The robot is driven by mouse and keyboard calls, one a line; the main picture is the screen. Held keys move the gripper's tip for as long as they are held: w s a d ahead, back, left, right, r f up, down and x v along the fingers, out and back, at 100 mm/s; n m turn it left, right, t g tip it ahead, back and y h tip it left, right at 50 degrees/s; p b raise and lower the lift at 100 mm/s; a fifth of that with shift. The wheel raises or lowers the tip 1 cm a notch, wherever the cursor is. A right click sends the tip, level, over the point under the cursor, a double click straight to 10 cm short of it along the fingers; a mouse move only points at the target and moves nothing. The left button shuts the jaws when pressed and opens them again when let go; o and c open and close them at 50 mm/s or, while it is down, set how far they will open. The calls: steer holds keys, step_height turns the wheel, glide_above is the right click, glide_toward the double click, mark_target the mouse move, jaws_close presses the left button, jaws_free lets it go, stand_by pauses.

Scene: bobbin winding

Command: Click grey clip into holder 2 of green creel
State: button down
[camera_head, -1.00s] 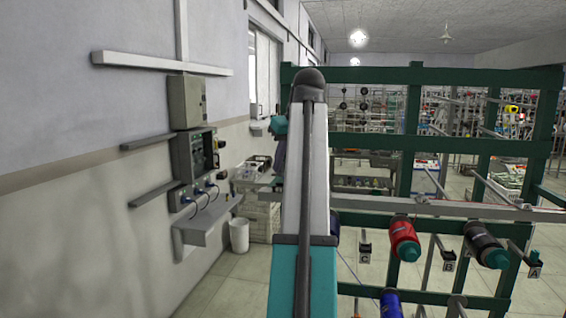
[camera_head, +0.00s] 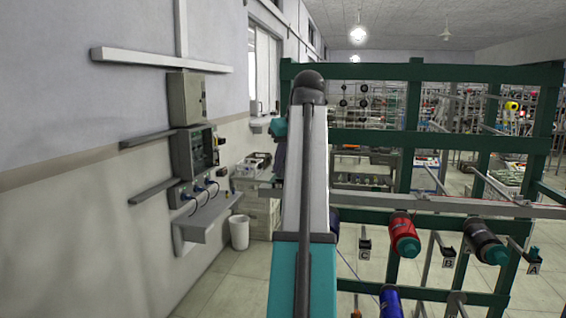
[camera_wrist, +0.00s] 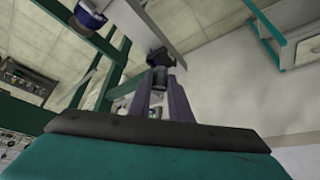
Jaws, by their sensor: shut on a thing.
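The green creel (camera_head: 410,125) stands to the right of my arm in the head view, with several bobbins on it. My gripper (camera_wrist: 158,98) shows in the wrist view, with its two dark fingers close together. They are shut on a small dark grey piece, which appears to be the grey clip (camera_wrist: 159,77). A dark bracket (camera_wrist: 160,57) on a pale rail lies just beyond the clip; I cannot tell whether they touch. I cannot make out which holder is number 2. In the head view my arm hides the fingers and the clip.
A red bobbin (camera_head: 404,236) and a black bobbin (camera_head: 484,241) hang on the creel, near holders labelled A, B and C. A blue bobbin (camera_head: 391,302) is lower. Electrical boxes (camera_head: 194,152) are on the left wall. A white bin (camera_head: 239,233) stands on the floor.

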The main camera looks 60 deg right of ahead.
steer(key=shift+f, duration=1.25)
steer(key=c, duration=1.5)
jaws_free()
steer(key=shift+c, duration=0.2)
steer(key=shift+r, duration=0.15)
steer(key=p+v, duration=0.2)
steer(key=v, duration=1.1)
steer(key=shift+r, duration=0.3)
steer(key=shift+s, duration=0.15)
